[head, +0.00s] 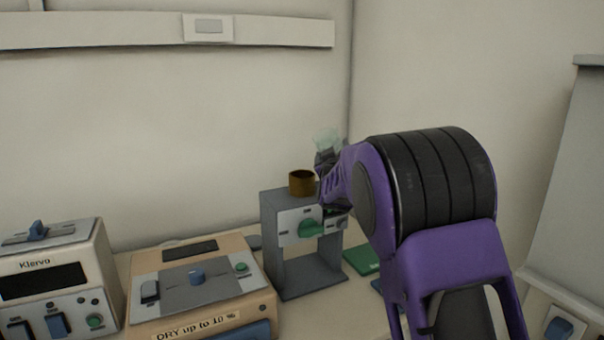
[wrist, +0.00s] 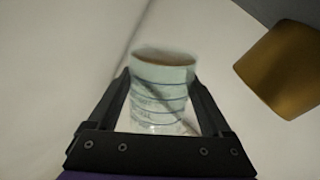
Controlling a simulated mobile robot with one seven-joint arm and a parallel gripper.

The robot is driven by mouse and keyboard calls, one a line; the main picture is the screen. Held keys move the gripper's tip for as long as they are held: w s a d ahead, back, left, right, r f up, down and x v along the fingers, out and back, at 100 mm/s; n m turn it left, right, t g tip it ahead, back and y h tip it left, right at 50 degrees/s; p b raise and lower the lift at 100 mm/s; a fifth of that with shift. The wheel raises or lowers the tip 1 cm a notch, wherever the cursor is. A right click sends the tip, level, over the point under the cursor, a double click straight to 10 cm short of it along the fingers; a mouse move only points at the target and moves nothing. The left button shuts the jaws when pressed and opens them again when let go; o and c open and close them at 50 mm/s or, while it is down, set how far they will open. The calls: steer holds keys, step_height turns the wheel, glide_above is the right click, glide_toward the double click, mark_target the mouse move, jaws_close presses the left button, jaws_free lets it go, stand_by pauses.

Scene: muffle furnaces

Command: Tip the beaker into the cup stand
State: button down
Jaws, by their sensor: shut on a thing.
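The beaker (wrist: 162,88) is pale green and see-through with dark bands, and it sits between the two fingers of my gripper (wrist: 163,100) in the wrist view. My gripper is shut on it. In the head view the beaker (head: 327,140) shows as a faint green shape above my gripper, which is partly hidden by my purple arm. A brown cup (head: 302,184) sits on top of the grey cup stand (head: 288,278), just left of and below the beaker. The brown cup (wrist: 285,72) is also at the right of the wrist view, apart from the beaker.
The stand has a green knob (head: 312,228) on its front. A tan device (head: 255,308) and a white device (head: 108,268) stand to the left. Green (head: 362,260) and blue flat things lie right of the stand. The wall is close behind.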

steer(key=shift+s+a+r+m+g+p, duration=0.15)
steer(key=shift+m+g+p, duration=0.1)
steer(key=shift+m, duration=0.3)
steer(key=shift+s+a+r+m+g+p, duration=0.15)
steer(key=shift+m+g+p, duration=0.1)
steer(key=shift+m, duration=0.3)
steer(key=shift+w+a+f+m, duration=0.1)
steer(key=shift+f+m, duration=0.2)
steer(key=shift+a+m+g+p, duration=0.2)
steer(key=shift+m+g+p, duration=0.1)
steer(key=shift+m+p, duration=0.1)
steer(key=shift+s+a+f+m+g, duration=0.2)
steer(key=shift+a+f+m+g, duration=0.15)
steer(key=shift+m, duration=0.35)
